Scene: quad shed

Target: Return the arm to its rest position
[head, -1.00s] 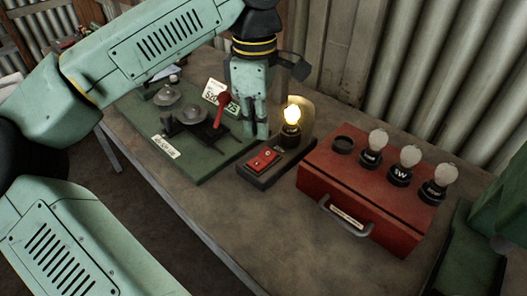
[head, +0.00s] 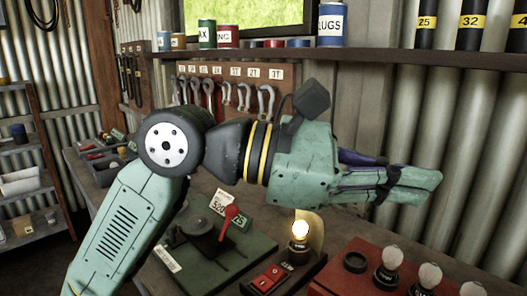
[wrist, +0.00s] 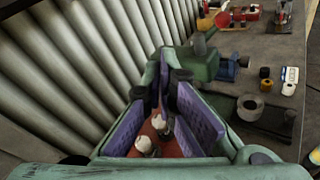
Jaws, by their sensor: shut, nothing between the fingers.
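My gripper (head: 438,182) is raised above the workbench in the head view and points to the right. Its fingers are together and empty. In the wrist view, my gripper (wrist: 166,78) shows its purple finger pads, with bulbs on the red box seen below between them. My arm is bent, with its elbow up at the left of the gripper.
A lit bulb (head: 300,229) stands by a red switch (head: 268,278) on the bench. A red box (head: 345,287) holds several unlit bulbs. A green board (head: 215,262) has a red lever (head: 229,222). A shelf (head: 400,62) with cans runs behind the gripper.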

